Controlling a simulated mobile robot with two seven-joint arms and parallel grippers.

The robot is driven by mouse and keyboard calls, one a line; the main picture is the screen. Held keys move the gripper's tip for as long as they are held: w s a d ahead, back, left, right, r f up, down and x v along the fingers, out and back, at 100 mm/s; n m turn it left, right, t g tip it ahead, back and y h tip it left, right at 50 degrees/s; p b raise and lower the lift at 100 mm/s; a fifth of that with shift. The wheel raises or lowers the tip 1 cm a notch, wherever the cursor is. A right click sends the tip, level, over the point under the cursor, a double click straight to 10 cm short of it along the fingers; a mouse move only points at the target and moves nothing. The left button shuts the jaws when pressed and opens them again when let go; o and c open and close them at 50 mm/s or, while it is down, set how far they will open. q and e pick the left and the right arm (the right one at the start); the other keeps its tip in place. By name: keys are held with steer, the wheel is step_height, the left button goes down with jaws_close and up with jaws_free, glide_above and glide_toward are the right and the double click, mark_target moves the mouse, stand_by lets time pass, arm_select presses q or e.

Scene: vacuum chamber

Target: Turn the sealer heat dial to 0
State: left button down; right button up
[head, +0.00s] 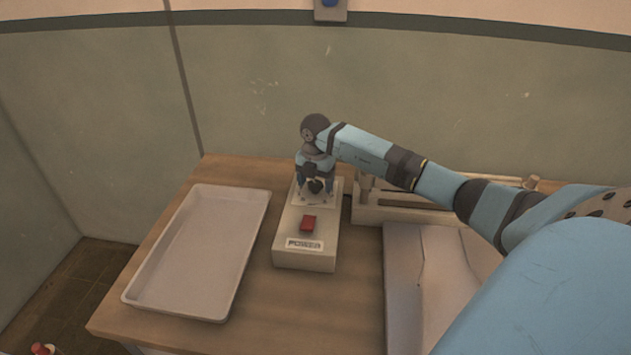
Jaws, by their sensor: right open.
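The sealer control box (319,256) is a cream box on the wooden table, with a red switch (309,223) and a white label plate on its near part. My right gripper (315,190) is over the far part of the box, pointing down. Its fingers are open around the dark heat dial (315,186), which is largely hidden by the gripper. I cannot read the dial's setting or tell whether the fingers touch it. My left gripper is not in view.
An empty white tray (138,292) lies left of the box. A sealer frame with a bar (395,214) and pale sheets (436,262) are to the right, partly behind my right arm. Bare table (265,300) shows between tray and box. A wall stands behind.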

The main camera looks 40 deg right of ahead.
steer(key=c, duration=0.9)
